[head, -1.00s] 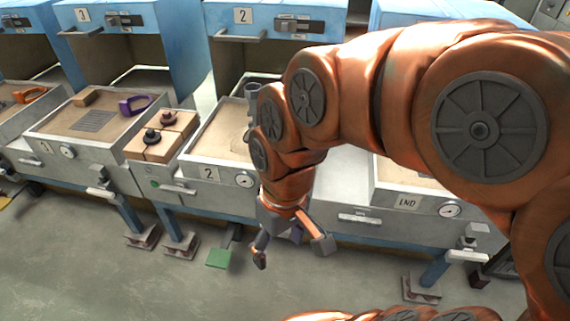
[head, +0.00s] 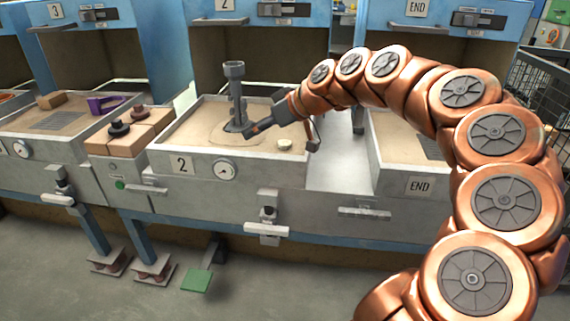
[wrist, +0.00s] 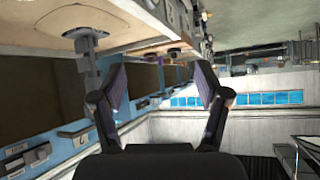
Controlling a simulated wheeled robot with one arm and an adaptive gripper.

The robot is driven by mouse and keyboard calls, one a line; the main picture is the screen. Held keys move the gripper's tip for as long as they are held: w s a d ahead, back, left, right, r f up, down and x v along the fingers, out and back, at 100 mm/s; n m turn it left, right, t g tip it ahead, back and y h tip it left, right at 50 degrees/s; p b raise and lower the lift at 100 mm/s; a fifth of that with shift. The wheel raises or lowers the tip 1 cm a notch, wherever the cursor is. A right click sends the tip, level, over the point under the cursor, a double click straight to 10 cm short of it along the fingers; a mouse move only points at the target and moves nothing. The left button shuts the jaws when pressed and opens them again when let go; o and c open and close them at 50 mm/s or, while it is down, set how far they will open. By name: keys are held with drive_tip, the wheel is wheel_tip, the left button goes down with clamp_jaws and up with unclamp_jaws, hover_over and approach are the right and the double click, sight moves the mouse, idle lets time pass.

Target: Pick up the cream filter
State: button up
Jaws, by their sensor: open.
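The cream filter (head: 284,143) looks like a small pale disc on the sand in the box marked 2, near its front right side. My gripper (head: 281,137) is over that box with its fingers spread, one to the left of the filter and one to the right in the head view. It appears apart from the filter; the exact height is hard to tell. In the wrist view both fingers (wrist: 162,85) stand wide apart with nothing between them. I cannot make out the filter in the wrist view.
A grey post (head: 235,95) stands in the sand (head: 190,130) just left of my gripper. Dark knobbed pieces sit on tan blocks (head: 105,143) further left. The END box (head: 420,186) is to the right. Blue cabinets (head: 280,50) rise behind.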

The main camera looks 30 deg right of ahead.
sight(286, 143)
drive_tip(key=w+d+f+t+b, duration=0.1)
drive_tip(key=d+f+b, duration=0.1)
drive_tip(key=d, duration=0.3)
drive_tip(key=w+d+f+m+t+h+b, duration=0.1)
drive_tip(key=d+f, duration=0.3)
drive_tip(key=d, duration=0.1)
drive_tip(key=d+f+h+b, duration=0.1)
drive_tip(key=d+f+b, duration=0.1)
drive_tip(key=d, duration=0.4)
drive_tip(key=shift+w+f+m+t+b, duration=0.15)
drive_tip(key=shift+w+f+m+t, duration=0.05)
drive_tip(key=shift+f, duration=0.25)
drive_tip(key=shift+w+f+m+t+b, duration=0.15)
drive_tip(key=shift+w+f+m+t, duration=0.05)
drive_tip(key=shift+f, duration=0.2)
drive_tip(key=shift+b+x, duration=1.15)
drive_tip(key=shift+x, duration=2.65)
drive_tip(key=c, duration=0.9)
drive_tip(key=shift+c, duration=0.2)
